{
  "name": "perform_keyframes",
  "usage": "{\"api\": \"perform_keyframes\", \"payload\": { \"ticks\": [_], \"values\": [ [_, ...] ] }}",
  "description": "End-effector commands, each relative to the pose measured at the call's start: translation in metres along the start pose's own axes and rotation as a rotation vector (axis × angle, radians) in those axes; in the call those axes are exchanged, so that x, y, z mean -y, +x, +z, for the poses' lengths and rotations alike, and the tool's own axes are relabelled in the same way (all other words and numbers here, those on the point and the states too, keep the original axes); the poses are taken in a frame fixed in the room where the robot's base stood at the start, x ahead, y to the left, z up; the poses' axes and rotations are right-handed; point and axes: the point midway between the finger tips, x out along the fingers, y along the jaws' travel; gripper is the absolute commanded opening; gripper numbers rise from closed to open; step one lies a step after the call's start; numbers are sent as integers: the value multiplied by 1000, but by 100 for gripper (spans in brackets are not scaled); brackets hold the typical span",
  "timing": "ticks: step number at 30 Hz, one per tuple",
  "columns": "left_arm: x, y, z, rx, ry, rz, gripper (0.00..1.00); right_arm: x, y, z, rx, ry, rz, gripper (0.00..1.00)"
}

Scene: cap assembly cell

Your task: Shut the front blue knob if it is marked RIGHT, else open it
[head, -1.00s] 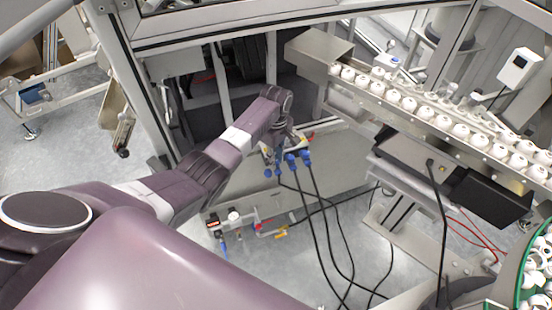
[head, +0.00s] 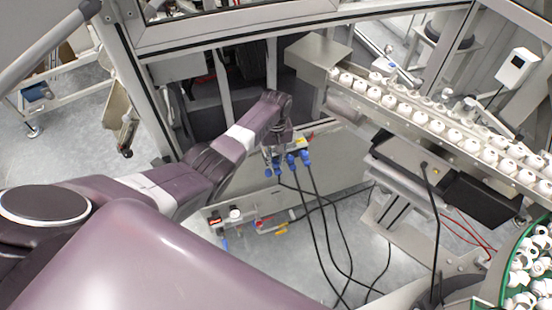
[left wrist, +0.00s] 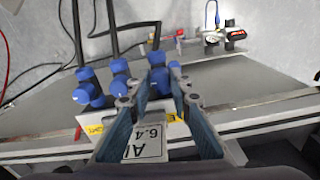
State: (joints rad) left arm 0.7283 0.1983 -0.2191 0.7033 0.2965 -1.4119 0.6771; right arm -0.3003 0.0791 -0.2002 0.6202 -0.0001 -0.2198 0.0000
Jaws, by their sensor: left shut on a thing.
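Several blue knobs or plugs with black cables sit in a row at the panel; one of them (head: 305,158) shows in the head view, and the far-left one (left wrist: 88,90) in the left wrist view. My left gripper (head: 273,160) is at the left end of this row in the head view. In the left wrist view its fingers (left wrist: 163,90) close around the rightmost blue knob (left wrist: 158,79), which is partly hidden. A yellow label (left wrist: 95,130) ending in what looks like "GHT" is below the far-left knob. The gripped knob's marking is hard to read. My right gripper is out of view.
A conveyor (head: 450,152) with white caps runs along the right. Black cables (head: 325,225) hang below the knobs. A small valve unit with a red display (left wrist: 236,35) is at the top right of the left wrist view. A green-rimmed bowl (head: 512,262) of caps is at lower right.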

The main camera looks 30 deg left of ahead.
Motion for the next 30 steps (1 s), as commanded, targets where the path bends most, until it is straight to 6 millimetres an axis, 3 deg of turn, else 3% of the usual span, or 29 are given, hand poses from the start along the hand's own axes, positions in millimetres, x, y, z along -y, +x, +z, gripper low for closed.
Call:
{"api": "perform_keyframes", "payload": {
  "ticks": [19, 20, 21, 30],
  "values": [
    [0, 0, 0, -1, 61, 1, 0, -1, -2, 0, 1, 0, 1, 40],
    [0, 0, 0, -1, 61, 1, 20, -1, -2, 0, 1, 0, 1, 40],
    [0, 0, 0, -1, 61, 1, 24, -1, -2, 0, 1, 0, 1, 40],
    [0, 0, 0, -1, 60, 0, 26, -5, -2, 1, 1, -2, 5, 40]
  ]
}}
